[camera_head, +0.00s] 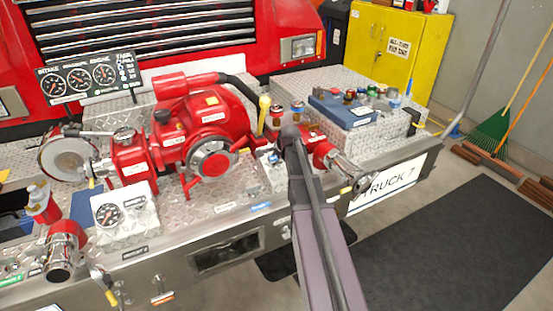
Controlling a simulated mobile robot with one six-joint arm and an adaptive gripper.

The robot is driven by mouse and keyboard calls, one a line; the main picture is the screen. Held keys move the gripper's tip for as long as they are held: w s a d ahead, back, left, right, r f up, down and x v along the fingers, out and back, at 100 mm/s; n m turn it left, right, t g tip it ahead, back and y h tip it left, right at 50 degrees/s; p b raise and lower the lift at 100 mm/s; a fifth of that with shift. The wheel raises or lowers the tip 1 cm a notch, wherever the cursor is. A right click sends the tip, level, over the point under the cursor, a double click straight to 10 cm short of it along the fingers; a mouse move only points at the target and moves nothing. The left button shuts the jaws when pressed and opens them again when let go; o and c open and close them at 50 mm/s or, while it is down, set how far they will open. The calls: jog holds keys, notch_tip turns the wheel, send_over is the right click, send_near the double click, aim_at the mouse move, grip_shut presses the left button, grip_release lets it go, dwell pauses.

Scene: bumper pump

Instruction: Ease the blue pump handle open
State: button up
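The red pump (205,135) sits on the diamond-plate bumper of a red truck. I cannot make out a clear blue pump handle. A small blue part (273,157) shows on a light fitting just left of my arm's far end. My arm reaches in from the bottom, and its dark end, where my gripper (291,131) is, lies over the deck between the pump and the red outlet (318,147). The fingers are hidden or too small to tell, and contact with anything cannot be judged.
A yellow-knobbed lever (264,108) stands close behind my gripper. A blue panel with coloured knobs (343,108) sits on the raised deck to the right. A gauge panel (85,79) stands at back left. A yellow cabinet (395,45) stands behind; a dark mat (450,250) covers open floor.

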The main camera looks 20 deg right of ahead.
grip_shut()
jog(key=shift+p+v, duration=1.15)
jog(key=shift+v, duration=0.1)
jog(key=o, duration=0.9)
grip_release()
jog(key=shift+c, duration=0.2)
jog(key=shift+w+f, duration=0.1)
